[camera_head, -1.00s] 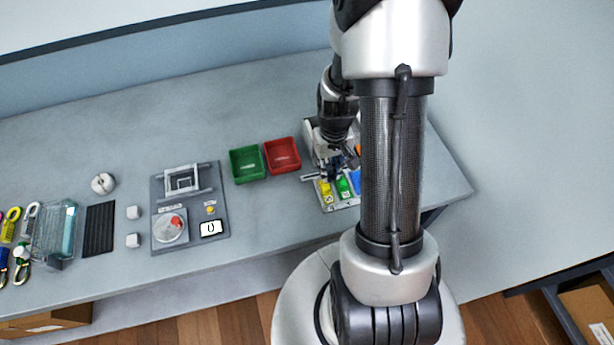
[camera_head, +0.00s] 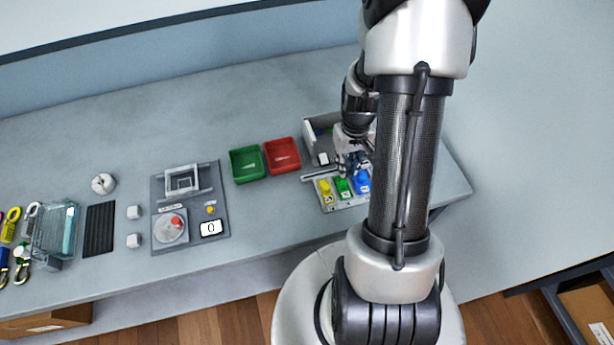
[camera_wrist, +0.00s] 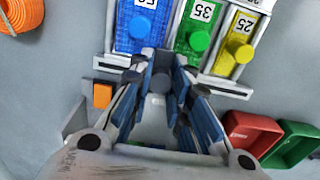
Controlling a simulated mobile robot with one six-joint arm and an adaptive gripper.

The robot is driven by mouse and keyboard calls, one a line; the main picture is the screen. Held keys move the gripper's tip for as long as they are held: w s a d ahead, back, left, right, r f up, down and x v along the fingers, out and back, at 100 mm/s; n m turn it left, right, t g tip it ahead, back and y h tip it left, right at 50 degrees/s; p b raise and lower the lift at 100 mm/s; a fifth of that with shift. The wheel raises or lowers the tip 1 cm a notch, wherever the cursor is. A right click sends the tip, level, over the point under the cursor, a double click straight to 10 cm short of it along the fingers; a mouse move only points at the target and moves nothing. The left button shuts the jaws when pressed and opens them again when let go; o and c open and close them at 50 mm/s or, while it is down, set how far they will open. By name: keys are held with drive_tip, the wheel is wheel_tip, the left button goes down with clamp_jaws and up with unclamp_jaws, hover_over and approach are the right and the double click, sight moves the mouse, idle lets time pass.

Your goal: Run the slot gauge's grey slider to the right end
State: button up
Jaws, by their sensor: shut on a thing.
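The slot gauge is a pale rail (camera_head: 316,176) along the back of the coloured blocks at the right of the table. It also crosses the wrist view (camera_wrist: 236,89), where left and right are reversed against the head view. My gripper (camera_head: 352,170) is over the rail, behind the green and blue blocks. In the wrist view my gripper (camera_wrist: 164,66) has its fingers closed about a small grey slider (camera_wrist: 158,80). The fingers hide most of the slider. The rail's right end is hidden by my arm in the head view.
Yellow (camera_head: 326,192), green (camera_head: 343,188) and blue (camera_head: 362,183) numbered blocks sit close in front of the rail. Red (camera_head: 283,155) and green (camera_head: 246,164) bins stand to the left. An orange block (camera_wrist: 102,96) lies beside my gripper. A grey panel (camera_head: 222,222) is farther left.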

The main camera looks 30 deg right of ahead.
drive_tip(key=shift+s+d, duration=0.25)
drive_tip(key=shift+d, duration=0.65)
drive_tip(key=shift+s+d, duration=0.25)
drive_tip(key=shift+d, duration=0.65)
drive_tip(key=shift+s+d, duration=0.25)
drive_tip(key=shift+d, duration=0.65)
drive_tip(key=o, duration=0.6)
drive_tip(key=shift+d, duration=0.1)
drive_tip(key=shift+r, duration=0.1)
wheel_tip(320, 180, up, 6)
drive_tip(key=p, duration=0.5)
drive_tip(key=shift+c, duration=0.6)
